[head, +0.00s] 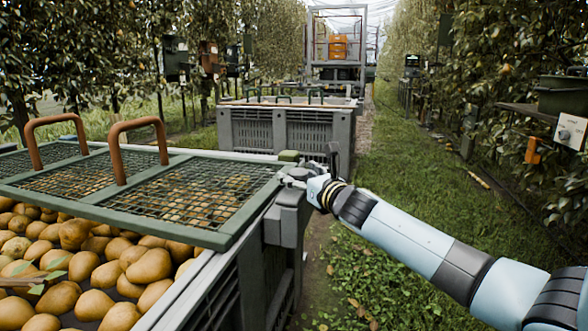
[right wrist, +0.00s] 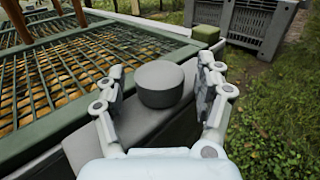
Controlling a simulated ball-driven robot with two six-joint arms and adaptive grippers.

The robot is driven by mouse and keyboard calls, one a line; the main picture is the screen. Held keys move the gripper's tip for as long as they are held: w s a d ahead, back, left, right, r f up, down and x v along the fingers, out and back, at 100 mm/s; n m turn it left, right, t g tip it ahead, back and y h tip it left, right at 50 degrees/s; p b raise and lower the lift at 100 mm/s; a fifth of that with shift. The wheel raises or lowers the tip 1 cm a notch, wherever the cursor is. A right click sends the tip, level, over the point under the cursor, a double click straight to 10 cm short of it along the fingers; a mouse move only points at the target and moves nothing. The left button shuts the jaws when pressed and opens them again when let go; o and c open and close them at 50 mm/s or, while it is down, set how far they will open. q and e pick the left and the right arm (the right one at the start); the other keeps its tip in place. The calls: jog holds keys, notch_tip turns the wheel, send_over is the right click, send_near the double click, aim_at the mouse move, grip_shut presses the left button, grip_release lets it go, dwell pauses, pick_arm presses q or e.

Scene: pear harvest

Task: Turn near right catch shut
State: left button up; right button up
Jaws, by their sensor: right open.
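The near right catch shows in the right wrist view as a round grey knob (right wrist: 160,84) on a grey housing at the crate's side. In the head view its grey housing (head: 286,222) hangs at the right edge of the crate; the knob is mostly hidden by my gripper. My right gripper (head: 303,172) is open; in the right wrist view its fingers (right wrist: 161,75) stand on both sides of the knob, with gaps visible. The green mesh lid (head: 180,158) with two brown handles lies over part of the crate. My left gripper is not in view.
Many pears (head: 100,275) lie in the uncovered near part of the crate. A green block (head: 289,156) sits at the lid's far right corner. Another grey crate (head: 285,130) stands behind. Grass (head: 430,190) to the right is open, with tree rows beyond.

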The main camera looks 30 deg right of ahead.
jog(key=shift+w, duration=0.4)
jog(key=shift+r, duration=0.1)
jog(key=shift+c, duration=0.4)
